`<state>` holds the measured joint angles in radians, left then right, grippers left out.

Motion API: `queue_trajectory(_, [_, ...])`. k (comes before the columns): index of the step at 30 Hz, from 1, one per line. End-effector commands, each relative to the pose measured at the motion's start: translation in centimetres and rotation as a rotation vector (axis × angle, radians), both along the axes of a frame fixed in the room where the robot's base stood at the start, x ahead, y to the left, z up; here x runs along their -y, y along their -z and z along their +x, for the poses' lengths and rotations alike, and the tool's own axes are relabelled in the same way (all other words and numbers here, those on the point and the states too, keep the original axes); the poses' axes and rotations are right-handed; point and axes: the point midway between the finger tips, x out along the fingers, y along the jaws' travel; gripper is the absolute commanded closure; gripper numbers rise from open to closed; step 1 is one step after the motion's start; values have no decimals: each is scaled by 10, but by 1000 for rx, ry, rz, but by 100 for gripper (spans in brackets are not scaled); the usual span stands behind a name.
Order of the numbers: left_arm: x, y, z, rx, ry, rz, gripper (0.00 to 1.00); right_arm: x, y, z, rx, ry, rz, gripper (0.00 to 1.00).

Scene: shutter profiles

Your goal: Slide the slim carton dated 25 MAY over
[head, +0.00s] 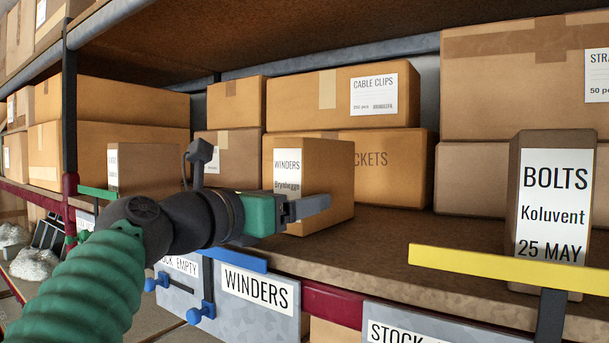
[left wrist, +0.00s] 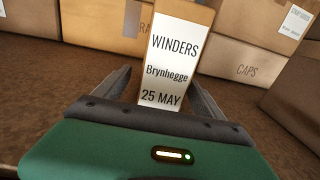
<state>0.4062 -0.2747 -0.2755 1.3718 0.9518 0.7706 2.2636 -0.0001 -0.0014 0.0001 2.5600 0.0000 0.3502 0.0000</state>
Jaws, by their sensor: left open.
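A carton labelled WINDERS, Brynhegge (head: 335,170) stands upright on the shelf in the head view; my gripper covers the lower label. The left wrist view shows the same carton (left wrist: 165,65) with 25 MAY on its label. A slim upright carton labelled BOLTS, Koluvent, 25 MAY (head: 555,210) stands at the right of the head view, partly behind a yellow bar. My left gripper (head: 307,207) is open at the WINDERS carton's front. In the left wrist view the carton's lower front lies between its fingers (left wrist: 160,88); contact cannot be told. My right gripper is out of view.
The yellow bar (head: 510,268) crosses low before the BOLTS carton. A blue bar (head: 232,260) runs along the shelf front above a WINDERS plate (head: 257,290). Larger cartons, including CABLE CLIPS (head: 330,92), stand behind. Bare shelf (head: 420,240) lies between the two dated cartons.

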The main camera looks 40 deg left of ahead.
Motion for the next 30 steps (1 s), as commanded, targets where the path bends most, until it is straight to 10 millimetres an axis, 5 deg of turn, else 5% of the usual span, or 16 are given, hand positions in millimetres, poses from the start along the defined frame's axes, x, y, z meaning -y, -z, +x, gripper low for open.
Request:
queue_trajectory(6, [-2, 1, 34, -5, 2, -1, 20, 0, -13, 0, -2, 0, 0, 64])
queue_trajectory(17, [-3, 3, 37, -2, 1, -2, 20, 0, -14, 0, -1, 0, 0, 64])
queue_trajectory(30, [-3, 2, 38, -2, 1, -1, 75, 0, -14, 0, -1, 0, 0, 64])
